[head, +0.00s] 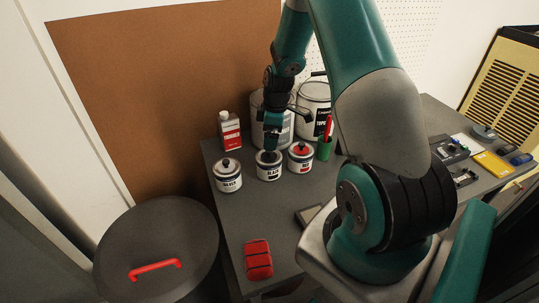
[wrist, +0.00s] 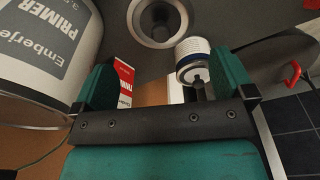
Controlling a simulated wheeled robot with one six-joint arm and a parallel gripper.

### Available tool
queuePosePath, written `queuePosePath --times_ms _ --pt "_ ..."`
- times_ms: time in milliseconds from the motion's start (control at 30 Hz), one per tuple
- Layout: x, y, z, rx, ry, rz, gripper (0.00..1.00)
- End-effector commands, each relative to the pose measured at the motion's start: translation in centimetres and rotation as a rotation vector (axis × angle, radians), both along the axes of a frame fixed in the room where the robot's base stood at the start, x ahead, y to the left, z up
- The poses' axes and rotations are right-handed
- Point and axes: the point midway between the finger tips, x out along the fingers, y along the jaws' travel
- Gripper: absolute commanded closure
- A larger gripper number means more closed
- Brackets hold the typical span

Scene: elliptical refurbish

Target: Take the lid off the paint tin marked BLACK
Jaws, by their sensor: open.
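Three small white paint tins stand in a row on the grey bench in the head view. The middle tin (head: 268,172) has a dark lid and a small label that seems to read BLACK. The left tin (head: 228,183) has a dark knob on its lid. The right tin (head: 300,163) has a red lid with a dark knob. My gripper (head: 271,146) is open, pointing down just above the middle tin and partly hiding its lid.
A red-and-white bottle (head: 230,132), a primer can (wrist: 45,50) and another large can (head: 315,98) stand close behind the tins. A green cup (head: 324,149) is at their right. A red object (head: 258,260) lies in front; bench between is clear.

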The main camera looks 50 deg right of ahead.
Motion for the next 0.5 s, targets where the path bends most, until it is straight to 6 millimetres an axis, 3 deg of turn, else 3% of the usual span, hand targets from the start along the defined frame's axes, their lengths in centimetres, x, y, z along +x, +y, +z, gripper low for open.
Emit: queuePosePath --times_ms 267,500 --pt "0.2 0.2 -2.3 0.000 0.000 -0.001 0.00" --pt "0.1 0.4 -5.8 0.001 0.002 -0.001 0.00"
